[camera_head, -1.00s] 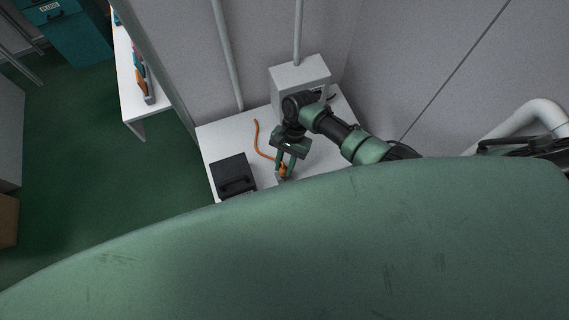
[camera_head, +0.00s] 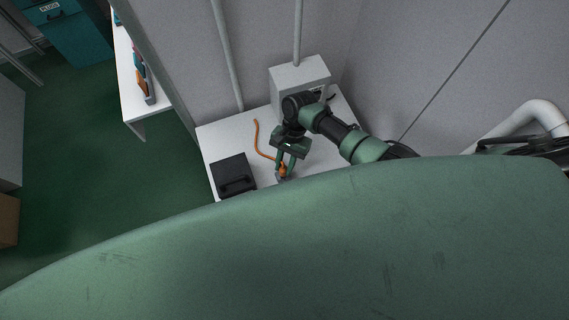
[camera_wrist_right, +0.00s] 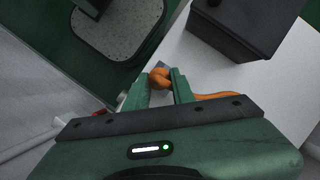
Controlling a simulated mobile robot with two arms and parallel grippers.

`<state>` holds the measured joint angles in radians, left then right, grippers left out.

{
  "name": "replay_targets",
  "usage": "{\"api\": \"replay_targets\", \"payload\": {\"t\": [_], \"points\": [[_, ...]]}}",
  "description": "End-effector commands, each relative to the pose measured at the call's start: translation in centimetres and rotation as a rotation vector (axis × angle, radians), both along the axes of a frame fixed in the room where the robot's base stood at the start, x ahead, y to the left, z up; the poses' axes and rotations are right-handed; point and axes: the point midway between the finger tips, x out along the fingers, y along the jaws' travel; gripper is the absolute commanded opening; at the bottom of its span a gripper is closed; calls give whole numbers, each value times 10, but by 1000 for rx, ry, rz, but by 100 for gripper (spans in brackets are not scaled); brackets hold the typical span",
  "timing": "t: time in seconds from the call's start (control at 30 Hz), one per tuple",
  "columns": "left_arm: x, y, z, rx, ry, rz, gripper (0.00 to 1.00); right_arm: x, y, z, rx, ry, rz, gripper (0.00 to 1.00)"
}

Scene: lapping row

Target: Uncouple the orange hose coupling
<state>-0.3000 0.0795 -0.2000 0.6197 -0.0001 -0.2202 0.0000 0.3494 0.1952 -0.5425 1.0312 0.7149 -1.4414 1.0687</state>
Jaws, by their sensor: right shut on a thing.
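The orange hose coupling (camera_head: 283,170) sits near the front edge of the white bench, partly hidden by my gripper fingers. It also shows in the right wrist view (camera_wrist_right: 159,78), between the fingertips. An orange hose (camera_head: 258,140) runs from it back across the bench top and shows at the right of the wrist view (camera_wrist_right: 216,96). My right gripper (camera_head: 287,166) points down and is shut on the coupling. A small greyish-blue part shows just past the coupling in the wrist view; its shape is mostly hidden. My left gripper is not in view.
The white bench (camera_head: 217,139) stands against the wall. A black case (camera_head: 233,175) lies left of the coupling. A light grey box (camera_head: 299,80) stands at the back. My green body covers the lower part of the head view.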

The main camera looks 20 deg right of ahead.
Motion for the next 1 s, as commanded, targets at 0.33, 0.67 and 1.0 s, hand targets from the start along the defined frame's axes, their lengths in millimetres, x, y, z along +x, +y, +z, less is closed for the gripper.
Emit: {"api": "replay_targets", "payload": {"t": [0.33, 0.67, 1.0], "points": [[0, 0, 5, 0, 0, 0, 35, 0, 0, 0, 0, 0, 0, 0], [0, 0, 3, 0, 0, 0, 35, 0, 0, -2, 0, 0, 0, 0], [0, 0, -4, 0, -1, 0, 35, 0, 1, -11, 0, 0, 0, 0]]}}
